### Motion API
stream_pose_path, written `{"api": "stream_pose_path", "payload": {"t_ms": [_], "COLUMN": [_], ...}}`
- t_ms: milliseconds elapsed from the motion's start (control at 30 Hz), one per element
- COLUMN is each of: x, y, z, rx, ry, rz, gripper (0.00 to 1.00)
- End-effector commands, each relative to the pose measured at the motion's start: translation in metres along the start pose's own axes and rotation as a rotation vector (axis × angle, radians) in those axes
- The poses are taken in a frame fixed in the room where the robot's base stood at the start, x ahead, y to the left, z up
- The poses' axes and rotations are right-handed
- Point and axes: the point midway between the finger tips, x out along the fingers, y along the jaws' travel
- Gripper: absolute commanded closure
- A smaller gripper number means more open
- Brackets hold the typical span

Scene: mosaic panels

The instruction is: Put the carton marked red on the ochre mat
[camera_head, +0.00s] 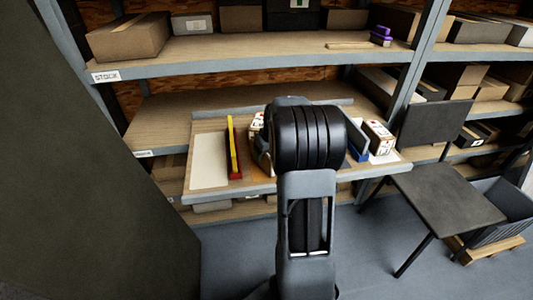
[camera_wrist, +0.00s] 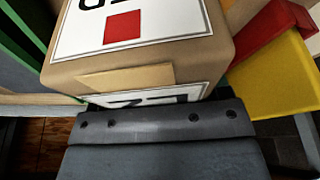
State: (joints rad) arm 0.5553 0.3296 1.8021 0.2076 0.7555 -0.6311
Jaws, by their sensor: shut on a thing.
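In the wrist view, a brown carton (camera_wrist: 215,60) with white labels and a red square fills the upper middle. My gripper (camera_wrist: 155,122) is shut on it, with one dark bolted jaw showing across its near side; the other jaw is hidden. In the head view my arm covers most of the gripper and carton. An orange-ochre patch (camera_head: 258,173), likely the ochre mat, shows partly on the tabletop left of my arm. I cannot tell whether the carton touches the surface.
A yellow panel (camera_head: 232,143) in a red base stands left of my arm. A pale mat (camera_head: 208,160) lies at the table's left. A white-and-red carton (camera_head: 378,135) and a blue item (camera_head: 358,152) stand right.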

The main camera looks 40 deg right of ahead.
Motion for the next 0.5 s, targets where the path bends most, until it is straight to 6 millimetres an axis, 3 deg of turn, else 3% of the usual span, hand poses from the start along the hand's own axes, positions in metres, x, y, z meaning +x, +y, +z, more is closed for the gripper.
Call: {"api": "stream_pose_path", "payload": {"t_ms": [433, 467, 500], "x": [0.0052, 0.0058, 0.0054], "y": [0.0005, 0.0002, 0.0001], "z": [0.0011, 0.002, 0.0019], "rx": [0.0, 0.0, 0.0], "ry": [0.004, 0.0, 0.0], "rz": [0.002, 0.001, 0.001], "gripper": [0.82, 0.28, 0.24]}}
